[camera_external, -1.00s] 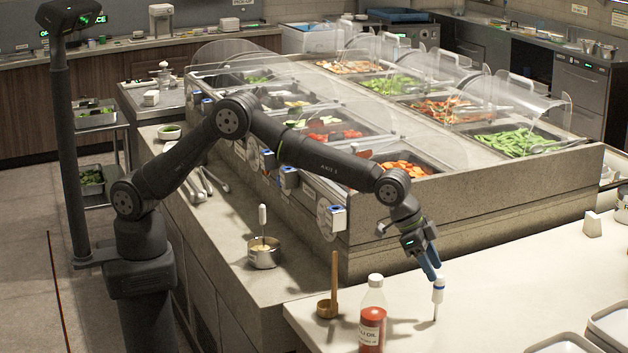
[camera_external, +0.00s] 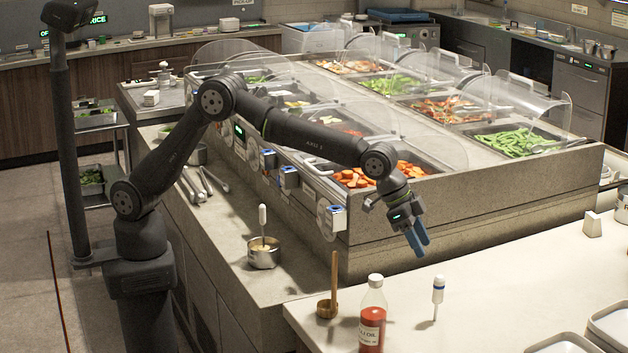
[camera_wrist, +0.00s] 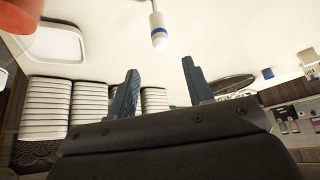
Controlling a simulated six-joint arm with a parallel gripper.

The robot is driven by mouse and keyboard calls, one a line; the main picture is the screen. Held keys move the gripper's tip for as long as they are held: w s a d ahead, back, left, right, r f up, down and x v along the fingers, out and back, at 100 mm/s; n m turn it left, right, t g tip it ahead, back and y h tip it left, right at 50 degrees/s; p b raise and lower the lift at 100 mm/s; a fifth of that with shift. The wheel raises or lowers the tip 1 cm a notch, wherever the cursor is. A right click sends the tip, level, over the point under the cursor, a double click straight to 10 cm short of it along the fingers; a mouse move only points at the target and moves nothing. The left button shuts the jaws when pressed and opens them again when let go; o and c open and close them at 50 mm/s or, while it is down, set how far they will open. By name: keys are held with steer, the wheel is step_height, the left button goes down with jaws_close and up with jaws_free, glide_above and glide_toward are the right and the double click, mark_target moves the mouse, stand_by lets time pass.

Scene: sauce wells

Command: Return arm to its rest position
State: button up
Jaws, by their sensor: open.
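My gripper (camera_external: 418,243) is open and empty, with blue fingers pointing down, in front of the end wall of the food counter. In the wrist view its two fingers (camera_wrist: 158,92) are spread with nothing between them. A white probe-like tool with a blue band (camera_external: 438,290) stands upright on the pale countertop (camera_external: 480,270), below and right of my gripper and apart from it. The tool also shows beyond the fingers in the wrist view (camera_wrist: 158,25).
A red oil bottle (camera_external: 372,320) and a wooden ladle (camera_external: 333,290) stand at the counter's front. A metal pot (camera_external: 263,253) with a white-handled utensil sits left. White trays (camera_external: 610,322) lie right. Clear sneeze guards (camera_external: 415,135) cover the food wells near my arm.

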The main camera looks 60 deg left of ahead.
mark_target(444, 277)
steer(key=x, duration=1.2)
steer(key=shift+a+f, duration=0.1)
steer(key=shift+f, duration=0.05)
step_height(444, 277, up, 3)
steer(key=shift+f, duration=0.1)
steer(key=shift+r, duration=0.5)
steer(key=shift+f, duration=0.1)
